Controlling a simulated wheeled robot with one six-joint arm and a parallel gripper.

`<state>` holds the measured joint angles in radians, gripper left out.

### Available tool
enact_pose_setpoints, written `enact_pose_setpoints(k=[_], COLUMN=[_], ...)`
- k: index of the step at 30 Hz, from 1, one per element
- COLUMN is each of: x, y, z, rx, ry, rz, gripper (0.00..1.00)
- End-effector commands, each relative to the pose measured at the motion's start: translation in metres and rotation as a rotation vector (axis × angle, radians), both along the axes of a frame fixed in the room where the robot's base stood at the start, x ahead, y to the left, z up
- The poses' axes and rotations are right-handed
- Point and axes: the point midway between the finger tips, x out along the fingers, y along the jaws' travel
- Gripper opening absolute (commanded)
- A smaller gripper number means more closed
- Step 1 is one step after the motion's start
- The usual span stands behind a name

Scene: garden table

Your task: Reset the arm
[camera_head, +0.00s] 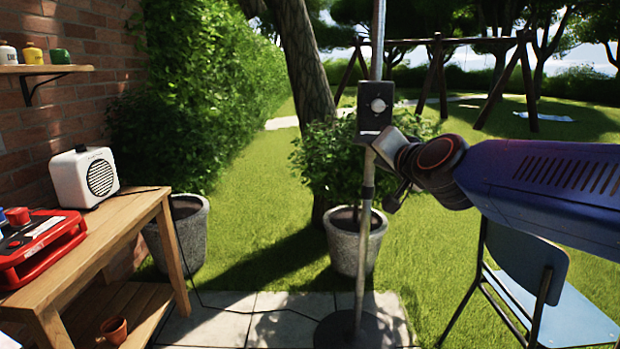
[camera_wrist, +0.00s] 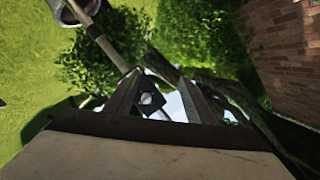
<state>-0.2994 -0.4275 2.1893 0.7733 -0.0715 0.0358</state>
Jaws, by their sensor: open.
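My arm reaches in from the right of the head view. My gripper (camera_head: 384,168) is in front of or beside a metal pole (camera_head: 366,235), just below a dark box with a round pale knob (camera_head: 376,106). In the wrist view my gripper (camera_wrist: 160,90) has its two fingers apart with nothing held. The dark box with the knob (camera_wrist: 149,98) shows between the fingers. I cannot tell whether the gripper touches the box or the pole.
A wooden table (camera_head: 125,222) at left bears a white speaker-like box (camera_head: 84,176) and a red case (camera_head: 42,247). A blue chair (camera_head: 520,267) stands under my arm. A potted bush (camera_head: 345,240) is behind the pole. A cable crosses the paving.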

Motion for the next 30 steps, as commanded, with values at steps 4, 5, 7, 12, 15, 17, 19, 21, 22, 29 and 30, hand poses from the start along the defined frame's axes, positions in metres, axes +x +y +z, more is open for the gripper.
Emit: enact_pose_setpoints(k=[4,5,7,12,15,17,19,21,22,29,30], x=[-0.054,-0.066,-0.093,-0.16,-0.201,-0.224,-0.248,-0.268,-0.275,-0.3,-0.3], y=[-0.016,-0.021,-0.031,-0.066,-0.089,-0.103,-0.117,-0.129,-0.133,-0.147,-0.148], z=[-0.063,-0.077,-0.11,-0.183,-0.221,-0.241,-0.26,-0.274,-0.279,-0.294,-0.295], rx=[-0.196,-0.234,-0.321,-0.503,-0.596,-0.643,-0.689,-0.725,-0.737,-0.778,-0.778], ry=[0.136,0.168,0.245,0.441,0.563,0.632,0.706,0.767,0.789,0.864,0.865], rz=[0.11,0.13,0.17,0.236,0.259,0.27,0.277,0.281,0.282,0.285,0.286], gripper=[0.49,0.49,0.49,0.49,0.49,0.49,0.49,0.49,0.49,0.49,0.49])
